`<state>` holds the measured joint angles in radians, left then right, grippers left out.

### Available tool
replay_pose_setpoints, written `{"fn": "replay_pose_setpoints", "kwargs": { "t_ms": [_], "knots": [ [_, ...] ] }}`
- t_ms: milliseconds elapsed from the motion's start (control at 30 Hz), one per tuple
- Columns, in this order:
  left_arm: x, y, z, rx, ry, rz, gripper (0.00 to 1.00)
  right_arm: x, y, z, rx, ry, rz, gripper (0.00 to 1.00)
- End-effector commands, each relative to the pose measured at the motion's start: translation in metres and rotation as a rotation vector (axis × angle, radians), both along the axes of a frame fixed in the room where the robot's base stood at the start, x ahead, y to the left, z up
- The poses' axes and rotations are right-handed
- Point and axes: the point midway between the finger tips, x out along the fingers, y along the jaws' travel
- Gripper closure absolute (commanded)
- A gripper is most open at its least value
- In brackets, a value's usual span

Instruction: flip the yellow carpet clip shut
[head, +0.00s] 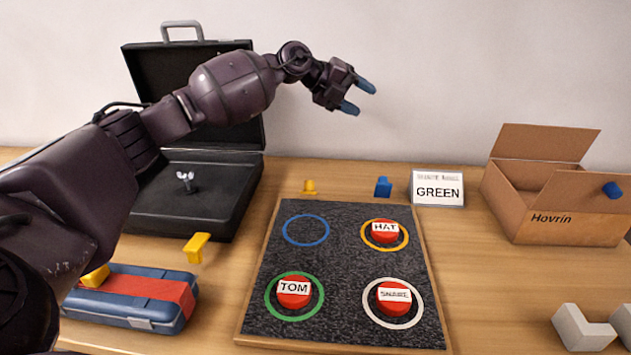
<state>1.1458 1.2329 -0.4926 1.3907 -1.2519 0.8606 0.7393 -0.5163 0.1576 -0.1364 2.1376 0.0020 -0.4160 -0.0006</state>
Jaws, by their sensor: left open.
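A small yellow clip (310,187) stands at the back edge of the dark speckled carpet pad (345,240), left of centre. It is small here, and I cannot tell surely whether it is open or shut. Another yellow clip-like piece (196,246) is left of the pad, near the blue case. My left gripper (358,97) is open and empty, its blue fingertips apart, high above and behind the pad, up and right of the back yellow clip. My right gripper is not in view.
A blue clip (383,187) is at the pad's back edge. Red buttons sit in coloured rings on the pad. An open black briefcase (190,205), a blue case with a red band (130,298), a GREEN sign (437,188) and an open cardboard box (560,190) surround it.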

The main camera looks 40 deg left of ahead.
Motion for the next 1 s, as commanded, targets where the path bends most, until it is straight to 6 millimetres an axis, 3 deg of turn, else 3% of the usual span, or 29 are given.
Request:
{"fn": "replay_pose_setpoints", "kwargs": {
  "t_ms": [300,500,767,1000],
  "knots": [
    [-0.049,0.057,-0.066,0.501,0.341,-0.121,0.47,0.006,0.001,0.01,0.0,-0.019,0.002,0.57],
    [-0.079,0.085,-0.081,0.683,0.537,-0.167,0.47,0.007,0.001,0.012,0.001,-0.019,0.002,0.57],
    [-0.094,0.091,-0.088,0.726,0.626,-0.208,0.47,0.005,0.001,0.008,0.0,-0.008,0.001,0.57],
    [-0.093,0.087,-0.122,0.724,0.627,-0.211,0.47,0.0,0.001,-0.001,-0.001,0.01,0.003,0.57]
  ]
}}
